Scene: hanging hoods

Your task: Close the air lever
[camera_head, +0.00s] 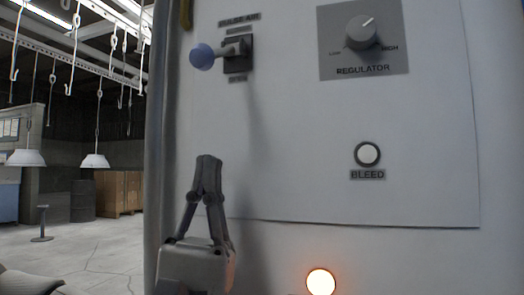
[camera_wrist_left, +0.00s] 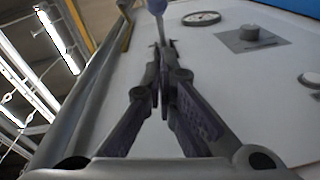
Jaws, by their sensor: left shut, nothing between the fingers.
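In the left wrist view the shut fingertips (camera_wrist_left: 161,45) point up toward the blue knob (camera_wrist_left: 157,5), which is cut off by the top edge. My right gripper is in neither view.
The white panel also bears a regulator knob (camera_head: 361,31), a white bleed button (camera_head: 367,154) and a glowing orange light (camera_head: 321,282). The panel's left edge is a grey rounded post (camera_head: 160,130). Hanging hooks, lamps (camera_head: 95,160) and wooden crates (camera_head: 118,192) stand far behind, left.

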